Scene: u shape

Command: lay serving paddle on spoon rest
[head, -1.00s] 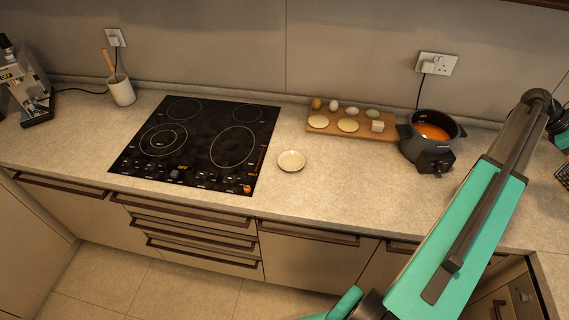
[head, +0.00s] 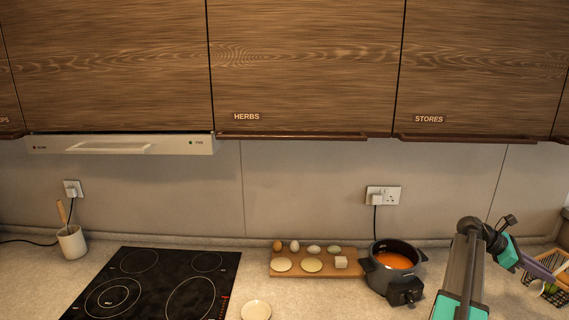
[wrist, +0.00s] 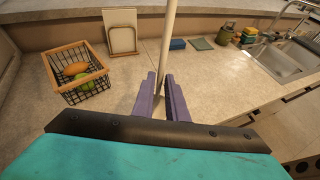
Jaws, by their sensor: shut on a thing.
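The small round cream dish, which looks like the spoon rest (head: 256,310), lies empty on the counter right of the hob, at the bottom edge of the head view. My gripper (wrist: 165,100) has purple fingers, shut on a long pale shaft, which I take to be the serving paddle (wrist: 168,45). The shaft runs up past the top of the wrist view, so its far end is hidden. In the head view my gripper (head: 540,269) is at the far right, away from the dish; the paddle cannot be made out there.
A black hob (head: 150,288) lies left of the dish. A board of eggs (head: 290,272) and a pot of orange soup (head: 395,261) stand behind and right. A wire basket (wrist: 78,78) with fruit, a white board (wrist: 121,33) and a sink (wrist: 276,58) surround my gripper.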

